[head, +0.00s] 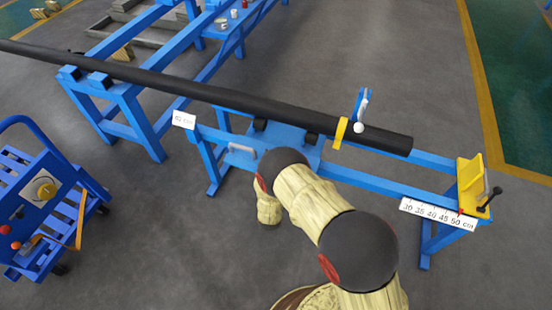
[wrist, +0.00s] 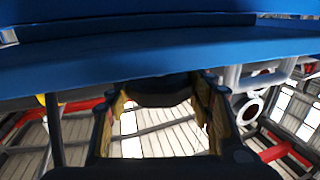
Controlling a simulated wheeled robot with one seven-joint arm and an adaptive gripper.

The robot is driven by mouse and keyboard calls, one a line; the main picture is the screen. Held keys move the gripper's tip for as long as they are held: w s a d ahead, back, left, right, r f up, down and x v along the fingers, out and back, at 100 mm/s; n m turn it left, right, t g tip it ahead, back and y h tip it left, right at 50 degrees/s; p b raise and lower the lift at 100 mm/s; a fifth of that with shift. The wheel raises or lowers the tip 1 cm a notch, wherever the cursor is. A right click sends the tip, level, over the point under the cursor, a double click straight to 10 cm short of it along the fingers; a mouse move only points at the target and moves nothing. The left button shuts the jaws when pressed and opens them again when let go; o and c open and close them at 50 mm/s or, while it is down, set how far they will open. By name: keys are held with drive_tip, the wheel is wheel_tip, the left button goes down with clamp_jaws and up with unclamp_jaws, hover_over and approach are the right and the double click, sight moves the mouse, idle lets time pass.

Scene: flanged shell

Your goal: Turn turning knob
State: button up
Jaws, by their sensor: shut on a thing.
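In the wrist view a dark rounded knob (wrist: 160,92), which looks like the turning knob, sits just below a blue beam. The fingers of my gripper (wrist: 161,100) stand on either side of it and are shut on it. Shadow hides the exact contact and the knob's markings. In the head view the knob cannot be made out, and my gripper is hidden behind my arm, at the blue bench.
A long black pipe (head: 220,95) lies across the blue bench (head: 370,181). A yellow stop (head: 470,185) with a black lever and a ruler (head: 437,214) are at its right end. A blue cart (head: 45,215) stands at left. Grey floor between is clear.

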drive_tip(key=m+g+h, duration=0.1)
drive_tip(key=m+h, duration=0.1)
drive_tip(key=h, duration=0.1)
drive_tip(key=m+g+h, duration=0.1)
drive_tip(key=m+h, duration=0.1)
drive_tip(key=h, duration=0.2)
drive_tip(key=shift+a+m, duration=0.1)
drive_tip(key=shift+m, duration=0.2)
drive_tip(key=shift+m+g+h, duration=1.4)
drive_tip(key=shift+m+h, duration=0.2)
drive_tip(key=shift+h, duration=0.4)
drive_tip(key=shift+d+m+g+h, duration=0.2)
drive_tip(key=shift+m+g+h, duration=0.1)
drive_tip(key=shift+h, duration=0.1)
drive_tip(key=o, duration=1.2)
drive_tip(key=shift+c, duration=0.2)
drive_tip(key=v, duration=1.2)
